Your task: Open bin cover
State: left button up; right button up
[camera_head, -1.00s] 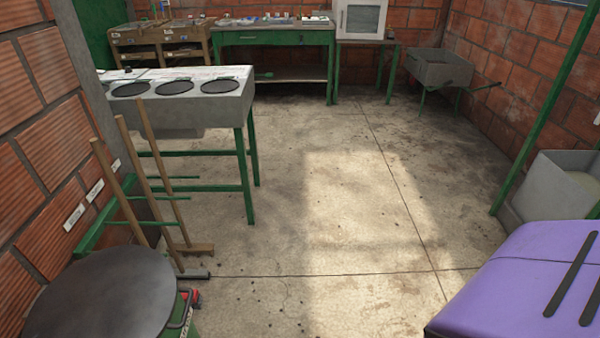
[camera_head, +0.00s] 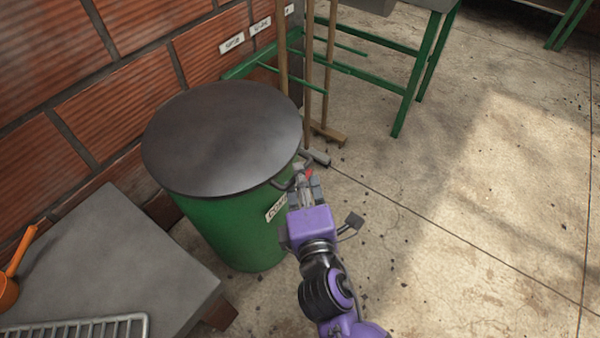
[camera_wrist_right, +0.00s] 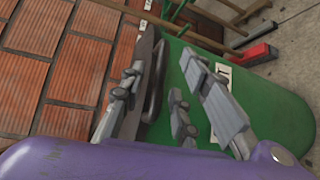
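A green bin (camera_head: 235,228) stands by the brick wall with a round dark grey cover (camera_head: 222,135) lying flat on top. A dark curved handle (camera_head: 281,184) sticks out from the cover's right edge. My right gripper (camera_head: 303,186) is at this handle, beside the rim. In the right wrist view the fingers (camera_wrist_right: 160,105) are spread, with the handle (camera_wrist_right: 154,85) between them and a gap visible on the side of the green bin wall. I cannot tell whether a finger touches the cover edge. My left gripper is not in view.
Wooden-handled tools (camera_head: 308,75) lean behind the bin near a green-legged table (camera_head: 412,85). A grey slab (camera_head: 110,255) with a metal rack (camera_head: 85,328) and an orange object (camera_head: 10,285) is at lower left. The floor at right is clear.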

jog(key=shift+w+a+f, duration=0.1)
jog(key=shift+w, duration=0.6)
jog(key=shift+w+a+f, duration=0.1)
jog(key=shift+w, duration=0.55)
grip_shut()
